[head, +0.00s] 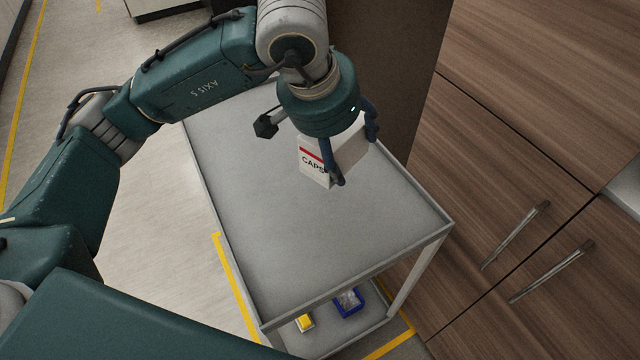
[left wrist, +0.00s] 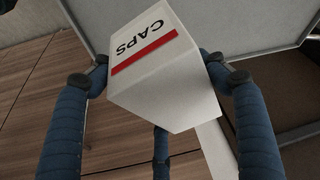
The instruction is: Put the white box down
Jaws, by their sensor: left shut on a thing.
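The white box (head: 314,165) has a red stripe and the word CAPS on one face. My left gripper (head: 352,150) is shut on it, over the grey top of a cart (head: 290,235). In the left wrist view the white box (left wrist: 165,75) sits between the blue fingers of my left gripper (left wrist: 150,80). I cannot tell for sure whether the box touches the cart top or hangs a little above it. The far side of the box is partly hidden by the gripper. My right gripper is not in view.
The cart top has a low rim and is otherwise bare, with free room in front of the box. A blue bin (head: 348,302) and a yellow item (head: 304,321) are on the lower shelf. Wooden cabinets with handles (head: 516,236) stand close on the right.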

